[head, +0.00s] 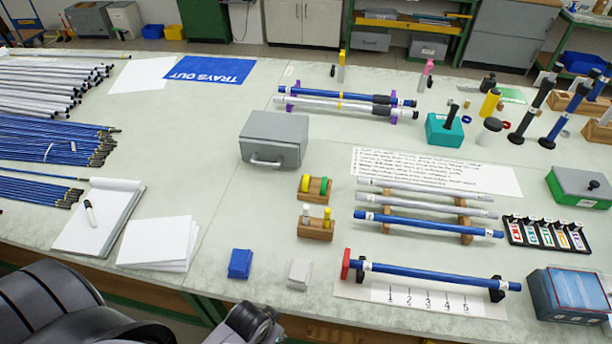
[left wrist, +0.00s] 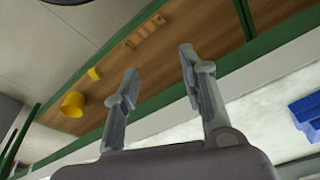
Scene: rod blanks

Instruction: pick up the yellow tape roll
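A yellow roll (head: 306,183) sits beside a green roll (head: 325,188) in a small wooden holder (head: 316,196) near the middle of the table in the head view; I take it to be the yellow tape roll. My left gripper (left wrist: 158,62) is open and empty in the left wrist view, its two fingers spread near the table's front edge. It is apart from the yellow roll, which I cannot make out in that view. Parts of my arm show at the bottom left of the head view. My right gripper is not in view.
A second wooden holder (head: 315,231) with white and yellow pieces stands in front. A grey box (head: 273,139) is behind left. Blue (head: 240,263) and pale (head: 300,272) blocks lie near the front edge. Racked rods (head: 428,222) lie right. Yellow items (left wrist: 72,103) are on a shelf below.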

